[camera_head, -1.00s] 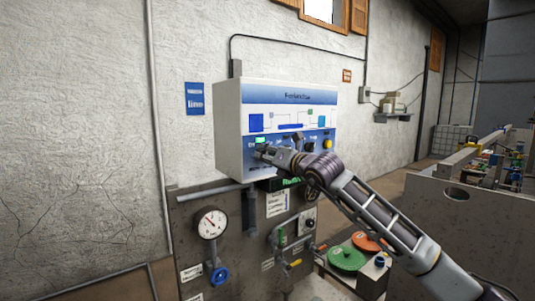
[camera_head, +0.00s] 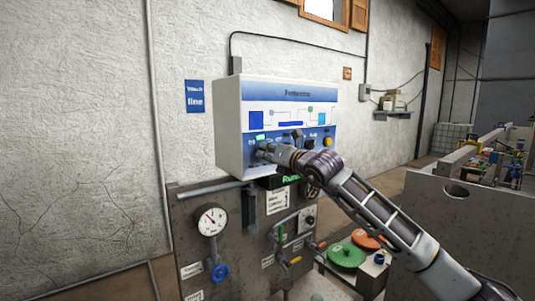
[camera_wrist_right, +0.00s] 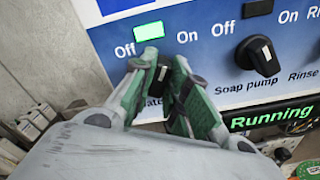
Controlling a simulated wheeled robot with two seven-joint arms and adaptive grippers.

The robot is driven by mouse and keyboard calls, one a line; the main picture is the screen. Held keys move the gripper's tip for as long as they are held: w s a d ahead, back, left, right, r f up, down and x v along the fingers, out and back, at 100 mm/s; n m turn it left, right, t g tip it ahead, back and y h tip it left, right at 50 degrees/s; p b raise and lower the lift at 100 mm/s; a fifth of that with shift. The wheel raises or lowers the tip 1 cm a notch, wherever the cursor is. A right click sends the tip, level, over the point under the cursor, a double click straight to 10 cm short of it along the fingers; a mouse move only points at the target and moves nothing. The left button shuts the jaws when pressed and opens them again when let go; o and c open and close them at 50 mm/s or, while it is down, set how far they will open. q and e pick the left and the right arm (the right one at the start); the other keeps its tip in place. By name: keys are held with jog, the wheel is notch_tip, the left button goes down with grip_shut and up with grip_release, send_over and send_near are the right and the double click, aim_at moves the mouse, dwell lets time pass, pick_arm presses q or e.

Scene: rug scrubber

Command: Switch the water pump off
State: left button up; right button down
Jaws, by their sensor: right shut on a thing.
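The control box (camera_head: 227,120) hangs on the wall with a blue and white front. My right gripper (camera_head: 262,152) is at the lower left of that front. In the right wrist view, my right gripper (camera_wrist_right: 163,95) is shut on a black knob (camera_wrist_right: 163,72), with one green finger on each side. The knob stands between "Off" at left and "On" at right. Its label is mostly hidden; only "ate" shows. The green lamp (camera_wrist_right: 149,31) above it is lit. My left gripper is not in view.
The soap pump knob (camera_wrist_right: 256,53) is close to the right, with a dark lamp (camera_wrist_right: 255,9) above it. A green "Running" display (camera_wrist_right: 273,118) is below. Under the box are a pressure gauge (camera_head: 211,221), pipes and a blue valve wheel (camera_head: 220,272).

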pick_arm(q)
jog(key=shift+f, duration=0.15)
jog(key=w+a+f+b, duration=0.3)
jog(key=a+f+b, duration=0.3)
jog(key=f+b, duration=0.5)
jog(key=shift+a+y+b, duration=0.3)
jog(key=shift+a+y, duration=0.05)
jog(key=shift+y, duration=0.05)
pick_arm(e)
jog(key=shift+s+a+n, duration=0.1)
jog(key=shift+n, duration=2.85)
jog(key=shift+s+a+n, duration=0.1)
jog(key=shift+n, duration=2.85)
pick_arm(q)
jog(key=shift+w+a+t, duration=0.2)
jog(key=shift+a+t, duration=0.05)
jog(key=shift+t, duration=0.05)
